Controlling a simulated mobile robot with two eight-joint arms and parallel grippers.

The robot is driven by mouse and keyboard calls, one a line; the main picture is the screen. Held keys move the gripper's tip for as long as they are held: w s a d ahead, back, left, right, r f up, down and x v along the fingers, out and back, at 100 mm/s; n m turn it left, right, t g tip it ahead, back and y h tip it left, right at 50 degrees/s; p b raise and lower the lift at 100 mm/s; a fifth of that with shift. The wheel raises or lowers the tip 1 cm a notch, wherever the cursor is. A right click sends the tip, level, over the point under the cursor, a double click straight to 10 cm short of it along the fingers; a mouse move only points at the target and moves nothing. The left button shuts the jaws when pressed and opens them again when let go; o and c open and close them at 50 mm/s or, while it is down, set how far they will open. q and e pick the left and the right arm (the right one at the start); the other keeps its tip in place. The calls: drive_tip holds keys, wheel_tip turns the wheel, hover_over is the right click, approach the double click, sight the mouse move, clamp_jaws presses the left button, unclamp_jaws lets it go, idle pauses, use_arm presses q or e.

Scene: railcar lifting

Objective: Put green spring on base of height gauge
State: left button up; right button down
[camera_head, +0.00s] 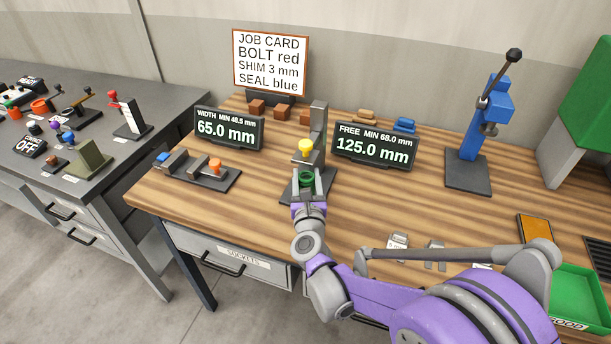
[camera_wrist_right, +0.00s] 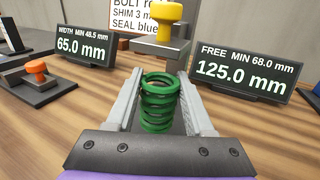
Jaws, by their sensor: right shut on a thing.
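The green spring (camera_head: 307,179) is upright between the fingers of my right gripper (camera_head: 306,184), which is shut on it. In the right wrist view the spring (camera_wrist_right: 159,101) stands between the two grey fingers (camera_wrist_right: 160,104). The height gauge has a grey column (camera_head: 319,125), a yellow knob (camera_head: 306,148) and a dark base plate (camera_head: 288,190). The spring is over this base, below and in front of the yellow-knobbed jaw (camera_wrist_right: 160,48). I cannot tell whether its bottom touches the base. My left gripper is not in view.
A 65.0 mm display (camera_head: 229,129) and a width gauge (camera_head: 197,171) stand left of the height gauge. A 125.0 mm display (camera_head: 374,147) is close on its right. A blue press (camera_head: 476,120) stands farther right. A green bin (camera_head: 580,300) is at the front right.

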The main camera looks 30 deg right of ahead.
sight(306, 171)
drive_tip(key=x, duration=0.3)
drive_tip(key=shift+w, duration=0.1)
drive_tip(key=f, duration=0.1)
drive_tip(key=w+f, duration=0.1)
drive_tip(key=shift+d+f, duration=0.25)
drive_tip(key=shift+f, duration=0.1)
drive_tip(key=shift+s+f, duration=0.15)
drive_tip(key=shift+f, duration=0.2)
drive_tip(key=shift+f, duration=0.1)
drive_tip(key=c, duration=0.7)
unclamp_jaws()
drive_tip(key=shift+f+b, duration=0.15)
drive_tip(key=shift+b, duration=0.15)
drive_tip(key=o, duration=0.4)
